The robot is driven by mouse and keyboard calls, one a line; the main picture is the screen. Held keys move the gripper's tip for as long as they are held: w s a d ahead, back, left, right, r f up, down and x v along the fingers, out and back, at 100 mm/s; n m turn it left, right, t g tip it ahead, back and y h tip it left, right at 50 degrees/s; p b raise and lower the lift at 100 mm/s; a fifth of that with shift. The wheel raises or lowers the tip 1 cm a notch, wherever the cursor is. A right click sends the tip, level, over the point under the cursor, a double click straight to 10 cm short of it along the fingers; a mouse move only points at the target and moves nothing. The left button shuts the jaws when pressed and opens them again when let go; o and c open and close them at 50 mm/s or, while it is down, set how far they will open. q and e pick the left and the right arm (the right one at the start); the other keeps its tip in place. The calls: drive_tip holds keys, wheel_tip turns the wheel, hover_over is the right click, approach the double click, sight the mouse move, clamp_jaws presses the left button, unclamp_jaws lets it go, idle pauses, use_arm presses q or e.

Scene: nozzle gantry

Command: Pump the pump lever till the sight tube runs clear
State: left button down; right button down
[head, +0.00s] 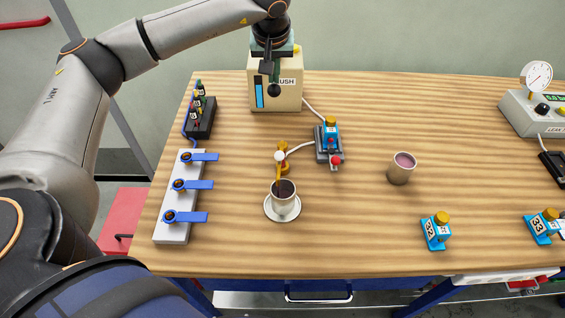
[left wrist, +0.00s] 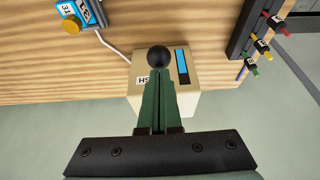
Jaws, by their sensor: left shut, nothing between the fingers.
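The flush box (head: 288,97) is a beige pump unit at the back left of the table. It also shows in the left wrist view (left wrist: 188,101). Its sight tube (head: 259,92) shows blue, and the same blue strip shows in the left wrist view (left wrist: 182,66). The pump lever's black ball knob (head: 274,90) is in front of the box; the rest of the lever is hidden. My left gripper (head: 273,77) is shut and empty, its green fingertips (left wrist: 159,80) right at the knob. I cannot tell whether they touch it. My right gripper is not in view.
A blue valve block (head: 329,139) is in front of the box, joined by a white hose. A dark rack (head: 201,121) and a white strip with blue levers (head: 177,225) are left. A saucer (head: 271,213) with a cup and another cup (head: 401,169) stand mid-table.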

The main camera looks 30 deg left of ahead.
use_arm(q)
drive_tip(key=shift+r+p, duration=2.7)
drive_tip(key=shift+r, duration=0.25)
drive_tip(key=shift+r+p, duration=0.6)
drive_tip(key=shift+r, duration=2)
drive_tip(key=shift+f+b, duration=3.25)
drive_tip(key=shift+f, duration=2.55)
wheel_tip(320, 180, up, 7)
drive_tip(key=p, duration=0.5)
drive_tip(key=shift+f, duration=0.15)
wheel_tip(320, 180, up, 5)
drive_tip(key=shift+p, duration=0.75)
